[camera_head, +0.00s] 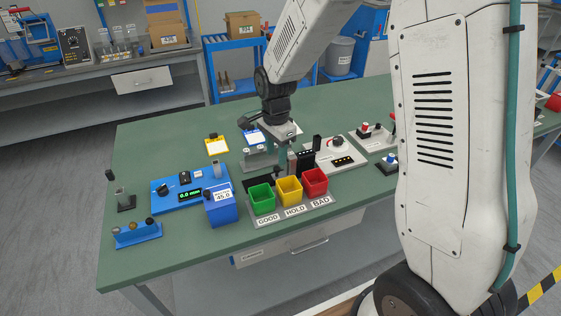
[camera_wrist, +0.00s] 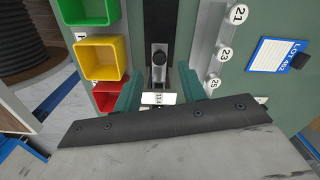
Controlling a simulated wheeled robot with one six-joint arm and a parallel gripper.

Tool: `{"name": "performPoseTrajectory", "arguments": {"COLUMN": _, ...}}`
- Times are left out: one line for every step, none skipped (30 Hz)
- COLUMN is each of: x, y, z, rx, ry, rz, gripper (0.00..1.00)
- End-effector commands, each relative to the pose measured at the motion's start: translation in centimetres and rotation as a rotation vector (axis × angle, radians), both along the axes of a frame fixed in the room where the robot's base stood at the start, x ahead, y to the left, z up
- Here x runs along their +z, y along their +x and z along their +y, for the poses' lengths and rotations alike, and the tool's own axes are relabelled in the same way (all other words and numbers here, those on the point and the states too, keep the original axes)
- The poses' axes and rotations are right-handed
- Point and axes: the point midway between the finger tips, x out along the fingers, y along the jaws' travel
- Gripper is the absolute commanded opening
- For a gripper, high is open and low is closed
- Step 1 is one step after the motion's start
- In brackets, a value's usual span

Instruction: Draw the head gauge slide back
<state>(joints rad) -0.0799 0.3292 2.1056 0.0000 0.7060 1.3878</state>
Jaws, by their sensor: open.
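The gauge slide (camera_wrist: 159,74), a narrow grey piece with a round black knob (camera_wrist: 159,52), sits on a dark track (camera_wrist: 158,14) in the wrist view. A small white label (camera_wrist: 158,99) shows near it, too small to read surely. My gripper (camera_wrist: 160,80) is open, with one teal finger on either side of the slide; I cannot tell whether they touch it. In the head view my gripper (camera_head: 283,157) points down behind the bins and largely hides the slide.
Green (camera_head: 261,198), yellow (camera_head: 289,191) and red (camera_head: 315,182) bins stand close in front. A grey numbered block (camera_wrist: 226,48) lies beside the track.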

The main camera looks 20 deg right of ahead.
Motion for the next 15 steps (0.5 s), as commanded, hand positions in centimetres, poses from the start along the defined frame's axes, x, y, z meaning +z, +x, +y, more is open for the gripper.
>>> {"name": "performPoseTrajectory", "arguments": {"x": -1.0, "y": -0.1, "z": 0.0, "rx": 0.0, "ry": 0.0, "rz": 0.004, "gripper": 0.41}}
{"name": "performPoseTrajectory", "arguments": {"x": -1.5, "y": -0.1, "z": 0.0, "rx": 0.001, "ry": 0.0, "rz": 0.004, "gripper": 0.41}}
{"name": "performPoseTrajectory", "arguments": {"x": -2.0, "y": -0.1, "z": 0.0, "rx": 0.001, "ry": 0.0, "rz": 0.004, "gripper": 0.41}}
{"name": "performPoseTrajectory", "arguments": {"x": -2.5, "y": -0.1, "z": 0.0, "rx": 0.001, "ry": 0.0, "rz": 0.003, "gripper": 0.41}}
{"name": "performPoseTrajectory", "arguments": {"x": -2.9, "y": -0.1, "z": 0.0, "rx": 0.001, "ry": 0.0, "rz": 0.004, "gripper": 0.41}}
{"name": "performPoseTrajectory", "arguments": {"x": -3.3, "y": -0.1, "z": -0.1, "rx": 0.0, "ry": 0.0, "rz": 0.004, "gripper": 0.41}}
{"name": "performPoseTrajectory", "arguments": {"x": -3.6, "y": -0.1, "z": -0.1, "rx": 0.0, "ry": 0.0, "rz": 0.003, "gripper": 0.41}}
{"name": "performPoseTrajectory", "arguments": {"x": -3.8, "y": -0.1, "z": -0.1, "rx": 0.0, "ry": -0.001, "rz": 0.002, "gripper": 0.41}}
{"name": "performPoseTrajectory", "arguments": {"x": -4.1, "y": -0.1, "z": -0.1, "rx": 0.0, "ry": -0.001, "rz": 0.002, "gripper": 0.41}}
{"name": "performPoseTrajectory", "arguments": {"x": -4.3, "y": -0.1, "z": -0.1, "rx": 0.0, "ry": -0.001, "rz": 0.002, "gripper": 0.41}}
{"name": "performPoseTrajectory", "arguments": {"x": -4.4, "y": -0.1, "z": -0.1, "rx": 0.0, "ry": -0.001, "rz": 0.002, "gripper": 0.41}}
{"name": "performPoseTrajectory", "arguments": {"x": -4.5, "y": -0.1, "z": -0.2, "rx": 0.0, "ry": -0.001, "rz": 0.002, "gripper": 0.41}}
{"name": "performPoseTrajectory", "arguments": {"x": -4.5, "y": -0.1, "z": -0.2, "rx": 0.0, "ry": -0.001, "rz": 0.002, "gripper": 0.41}}
{"name": "performPoseTrajectory", "arguments": {"x": -4.5, "y": -0.1, "z": -0.2, "rx": -0.001, "ry": 0.0, "rz": 0.001, "gripper": 0.41}}
{"name": "performPoseTrajectory", "arguments": {"x": -4.5, "y": -0.1, "z": -0.2, "rx": -0.001, "ry": 0.0, "rz": 0.001, "gripper": 0.41}}
